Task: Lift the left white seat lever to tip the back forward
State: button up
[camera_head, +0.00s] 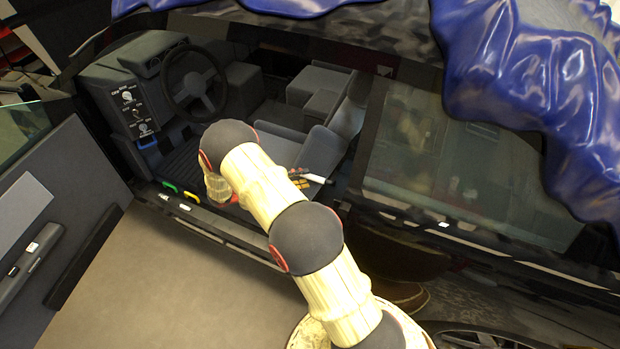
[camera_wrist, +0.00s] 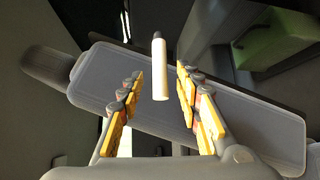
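A white seat lever (camera_head: 318,178) sticks out at the lower side of the grey car seat (camera_head: 322,150) in the head view. In the wrist view the white lever (camera_wrist: 160,72), with a dark end, stands between my fingers with space on both sides. My gripper (camera_wrist: 161,76) is open, its yellow-padded fingers on either side of the lever, and I see no clear contact. In the head view my gripper (camera_head: 298,177) is beside the lever, mostly hidden behind my arm. The seat's grey side panel (camera_wrist: 100,80) lies behind the lever in the wrist view.
The steering wheel (camera_head: 194,84) and control panel (camera_head: 136,108) are at the left of the cabin. Green and yellow handles (camera_head: 180,190) sit along the sill. The open door (camera_head: 55,215) is at left. A blue cover (camera_head: 530,80) hangs over the roof at right.

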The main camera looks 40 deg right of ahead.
aim_at(312, 175)
jog(key=shift+b+x, duration=0.35)
jog(key=shift+x, duration=1.75)
jog(key=shift+c, duration=0.2)
grip_shut()
